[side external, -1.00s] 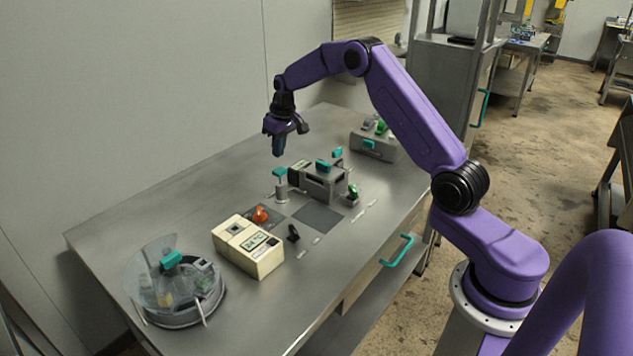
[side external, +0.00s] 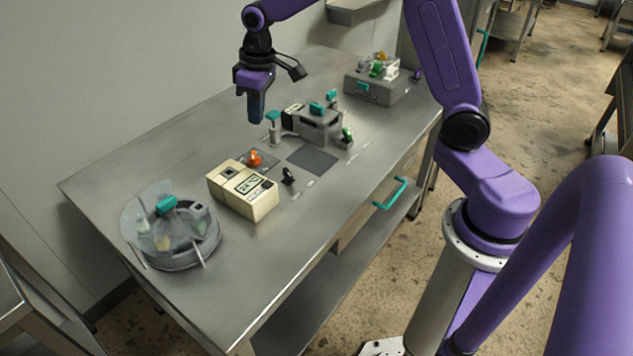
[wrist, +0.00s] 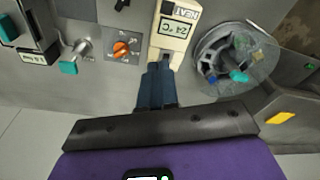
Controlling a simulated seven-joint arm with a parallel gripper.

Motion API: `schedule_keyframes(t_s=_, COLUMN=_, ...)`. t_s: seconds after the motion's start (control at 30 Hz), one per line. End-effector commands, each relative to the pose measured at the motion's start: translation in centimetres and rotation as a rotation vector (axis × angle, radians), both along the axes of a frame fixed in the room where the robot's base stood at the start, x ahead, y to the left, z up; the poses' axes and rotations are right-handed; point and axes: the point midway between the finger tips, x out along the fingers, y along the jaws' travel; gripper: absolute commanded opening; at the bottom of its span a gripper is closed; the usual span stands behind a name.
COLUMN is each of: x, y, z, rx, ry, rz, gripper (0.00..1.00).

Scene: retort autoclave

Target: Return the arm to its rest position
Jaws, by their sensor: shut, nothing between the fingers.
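My gripper (side external: 256,108) hangs fingers-down from my purple arm, well above the steel table (side external: 100,195) on its wall side. Its dark blue fingers are together with nothing between them. In the wrist view the closed fingers (wrist: 157,84) point toward the cream thermometer box, with clear air around them. In the side view the gripper is above and behind the orange knob (side external: 255,157) and the teal-topped lever (side external: 273,117), apart from both.
The cream box with a display (side external: 243,190) sits mid-table. A round device with a clear lid (side external: 172,230) is at the near left. A grey autoclave-like unit (side external: 318,123) and a grey case (side external: 374,86) stand farther back. A dark square pad (side external: 312,160) lies bare.

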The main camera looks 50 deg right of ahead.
Motion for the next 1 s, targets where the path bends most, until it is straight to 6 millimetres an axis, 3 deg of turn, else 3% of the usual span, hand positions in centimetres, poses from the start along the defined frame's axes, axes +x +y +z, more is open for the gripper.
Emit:
schedule_keyframes(t_s=0.1, x=-5.1, y=2.6, z=1.2, rx=-0.005, ry=0.012, rz=0.103, gripper=0.00)
schedule_keyframes(t_s=0.3, x=-13.8, y=4.7, z=2.2, rx=-0.019, ry=0.033, rz=0.268, gripper=0.00)
schedule_keyframes(t_s=0.47, x=-20.7, y=4.6, z=2.4, rx=-0.034, ry=0.047, rz=0.399, gripper=0.00)
schedule_keyframes(t_s=0.6, x=-26.3, y=3.4, z=2.2, rx=-0.049, ry=0.058, rz=0.513, gripper=0.00)
schedule_keyframes(t_s=0.8, x=-31.7, y=1.1, z=1.4, rx=-0.069, ry=0.069, rz=0.638, gripper=0.00)
schedule_keyframes(t_s=1.0, x=-33.6, y=0.0, z=1.0, rx=-0.078, ry=0.074, rz=0.682, gripper=0.00)
